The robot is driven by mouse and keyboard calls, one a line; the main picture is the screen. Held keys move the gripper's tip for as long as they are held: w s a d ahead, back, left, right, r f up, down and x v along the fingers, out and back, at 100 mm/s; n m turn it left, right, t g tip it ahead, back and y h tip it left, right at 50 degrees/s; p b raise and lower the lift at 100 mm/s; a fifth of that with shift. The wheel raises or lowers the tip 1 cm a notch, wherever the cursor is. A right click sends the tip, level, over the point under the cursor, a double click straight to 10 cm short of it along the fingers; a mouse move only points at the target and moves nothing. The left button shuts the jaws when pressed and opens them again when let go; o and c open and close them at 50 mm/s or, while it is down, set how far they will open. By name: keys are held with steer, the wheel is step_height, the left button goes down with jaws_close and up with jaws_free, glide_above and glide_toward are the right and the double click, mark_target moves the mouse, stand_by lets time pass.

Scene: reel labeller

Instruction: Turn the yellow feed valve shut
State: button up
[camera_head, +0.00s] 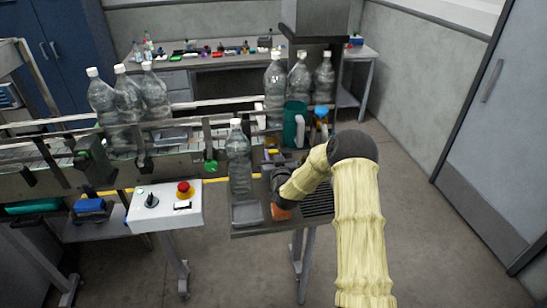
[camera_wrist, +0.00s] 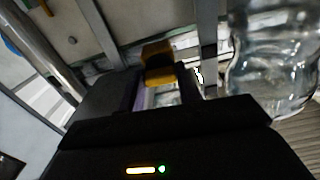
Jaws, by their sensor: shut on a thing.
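The yellow feed valve handle (camera_wrist: 158,62) shows in the wrist view as a small yellow block between the tips of my black gripper (camera_wrist: 160,78). My fingers are shut on it, one on each side. Its stem and the exact turn of the handle are hard to make out. In the head view my gripper (camera_head: 275,162) is small and dark beside the conveyor's front edge, partly behind my wrist, and the valve is hard to make out there.
A clear bottle (camera_head: 238,160) stands just left of my gripper and shows close at right in the wrist view (camera_wrist: 272,65). A control box (camera_head: 165,206) with a red button is further left. A green jug (camera_head: 295,124) stands behind. Floor at right is clear.

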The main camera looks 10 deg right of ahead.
steer(key=shift+f+m+b, duration=0.1)
steer(key=shift+m+b, duration=8.6)
steer(key=shift+b, duration=1)
steer(key=o, duration=1)
steer(key=shift+s, duration=0.2)
steer(key=s+b, duration=0.2)
steer(key=s, duration=1.5)
